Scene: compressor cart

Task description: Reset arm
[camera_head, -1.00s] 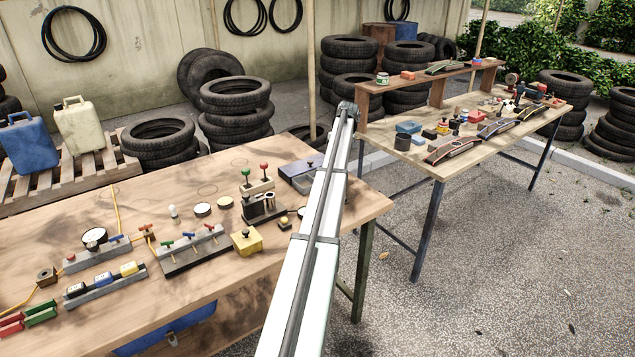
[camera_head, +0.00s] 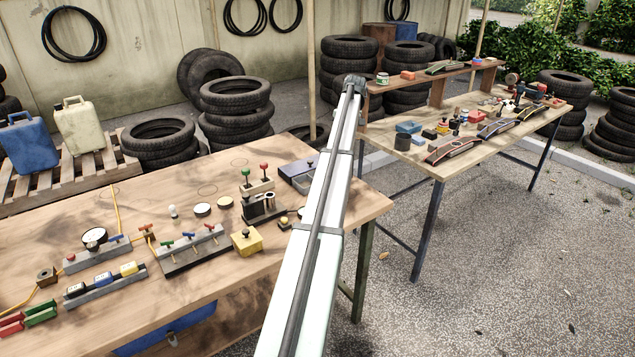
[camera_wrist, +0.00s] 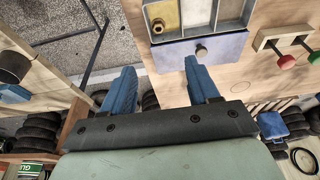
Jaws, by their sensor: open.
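My gripper (camera_wrist: 160,64) shows in the wrist view with its two blue fingers spread wide apart and nothing between them. Beyond the fingertips is a grey divided box (camera_wrist: 203,22) with a blue-grey front and a round knob; a brass fitting lies in one compartment. The fingers appear apart from the box. In the head view my white arm rises from the bottom middle and crosses in front of the right end of the near workbench (camera_head: 228,290). The fingers cannot be made out there. The grey box (camera_head: 299,172) is partly hidden behind the arm.
The near bench holds a yellow block (camera_head: 247,241), a lever rack (camera_head: 193,248) and a stand with red and green knobs (camera_head: 258,184). A second bench (camera_head: 475,142) with tools stands to the right. Tyre stacks (camera_head: 236,108) stand behind. Open gravel lies at the lower right.

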